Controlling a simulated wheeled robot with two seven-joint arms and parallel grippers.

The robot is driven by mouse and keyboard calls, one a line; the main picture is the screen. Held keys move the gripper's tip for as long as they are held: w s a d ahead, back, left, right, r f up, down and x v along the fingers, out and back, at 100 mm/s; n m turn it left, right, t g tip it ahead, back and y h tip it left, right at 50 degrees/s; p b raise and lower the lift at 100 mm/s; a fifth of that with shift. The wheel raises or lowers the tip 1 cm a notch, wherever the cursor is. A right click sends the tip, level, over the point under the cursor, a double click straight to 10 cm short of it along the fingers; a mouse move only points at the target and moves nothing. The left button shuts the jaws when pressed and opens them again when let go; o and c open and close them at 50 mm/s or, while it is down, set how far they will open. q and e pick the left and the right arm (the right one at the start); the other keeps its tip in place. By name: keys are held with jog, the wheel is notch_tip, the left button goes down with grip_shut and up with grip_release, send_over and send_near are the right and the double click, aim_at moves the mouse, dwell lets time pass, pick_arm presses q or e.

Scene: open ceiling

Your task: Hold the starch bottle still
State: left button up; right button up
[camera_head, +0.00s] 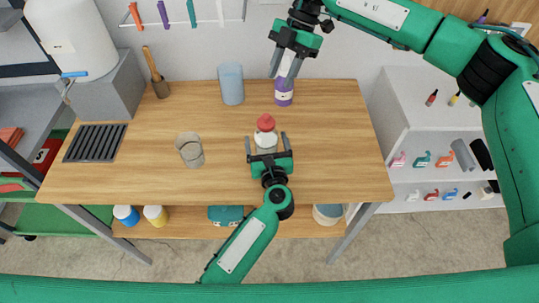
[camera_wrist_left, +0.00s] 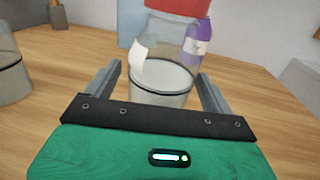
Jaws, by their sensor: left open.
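A clear bottle with a red cap (camera_head: 265,123) stands upright on the wooden table. In the left wrist view, the clear bottle (camera_wrist_left: 162,75) stands ahead, between the fingers' lines, with a pale label patch and its top cut off. No label can be read as starch. My left gripper (camera_head: 267,144) is open around its near side, with a gap beside the fingers. A purple bottle (camera_head: 284,97) with a white label stands at the back, also in the left wrist view (camera_wrist_left: 196,45). My right gripper (camera_head: 286,70) is over its top, fingers either side; grip is unclear.
A grey cup (camera_head: 190,150) stands left of the clear bottle, and a light blue container (camera_head: 231,83) stands at the back. A dark grille (camera_head: 95,143) lies at the left. A white shelf unit (camera_head: 400,120) stands right of the table. The table's front right is clear.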

pick_arm(q)
jog(key=shift+w+a, duration=0.2)
jog(key=shift+w, duration=0.9)
